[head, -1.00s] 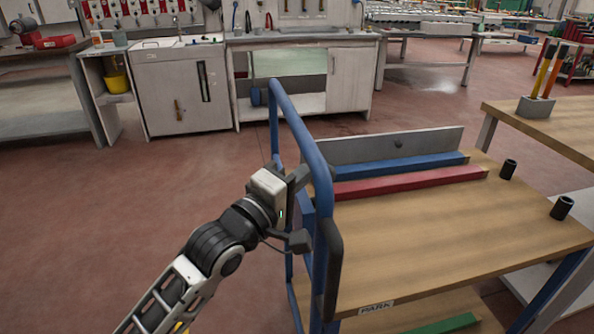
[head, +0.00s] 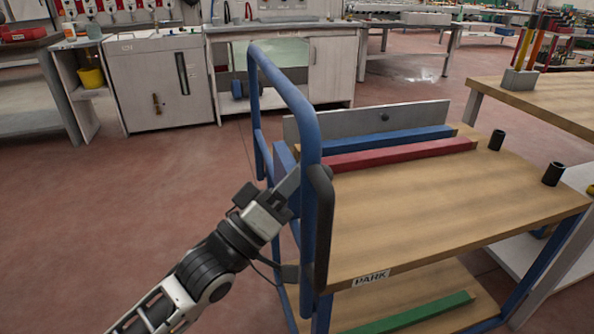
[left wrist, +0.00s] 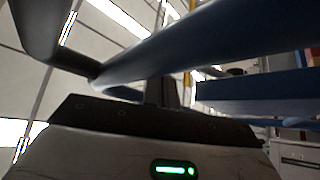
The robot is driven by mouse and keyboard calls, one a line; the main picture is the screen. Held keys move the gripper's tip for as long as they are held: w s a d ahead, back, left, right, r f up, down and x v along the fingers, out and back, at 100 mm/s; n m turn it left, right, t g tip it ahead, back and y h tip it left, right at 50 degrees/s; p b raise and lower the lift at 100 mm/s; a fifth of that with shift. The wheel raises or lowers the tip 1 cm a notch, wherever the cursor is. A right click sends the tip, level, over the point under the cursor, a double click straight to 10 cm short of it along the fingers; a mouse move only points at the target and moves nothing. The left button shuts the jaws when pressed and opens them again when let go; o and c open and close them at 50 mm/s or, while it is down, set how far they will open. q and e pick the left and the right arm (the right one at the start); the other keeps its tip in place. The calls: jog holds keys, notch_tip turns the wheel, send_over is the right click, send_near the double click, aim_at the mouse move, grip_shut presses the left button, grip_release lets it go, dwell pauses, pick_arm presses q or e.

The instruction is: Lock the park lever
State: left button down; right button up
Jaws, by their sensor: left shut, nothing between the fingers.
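A cart with a blue tubular frame (head: 283,80) stands in front of me. A white PARK label (head: 371,278) sits on the near edge of its wooden top (head: 430,220). A black curved bar (head: 322,235) runs down the near blue post above the label's left; I cannot tell whether it is the park lever. My left gripper (head: 288,188) is shut and empty, pointing up at the left side of that post, and its tips are partly hidden. In the left wrist view, the shut fingers (left wrist: 163,92) are just below a blue bar (left wrist: 200,40); contact is unclear.
A blue strip (head: 390,138) and a red strip (head: 400,154) lie on the cart top, with two black cups (head: 553,174) at its right. A green strip (head: 415,312) lies on the lower shelf. Open floor (head: 130,200) is on the left.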

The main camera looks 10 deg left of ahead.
pick_arm(q)
jog(key=shift+s+f+m+h, duration=0.1)
jog(key=shift+f+m+h, duration=0.2)
jog(key=shift+m+h, duration=0.15)
pick_arm(e)
jog(key=shift+w+a+f, duration=0.15)
jog(key=shift+f, duration=0.4)
jog(key=shift+w+a+f, duration=0.1)
jog(key=shift+a+f, duration=0.05)
jog(key=shift+f, duration=0.35)
pick_arm(q)
jog(key=shift+r, duration=0.1)
pick_arm(e)
jog(key=shift+r, duration=0.15)
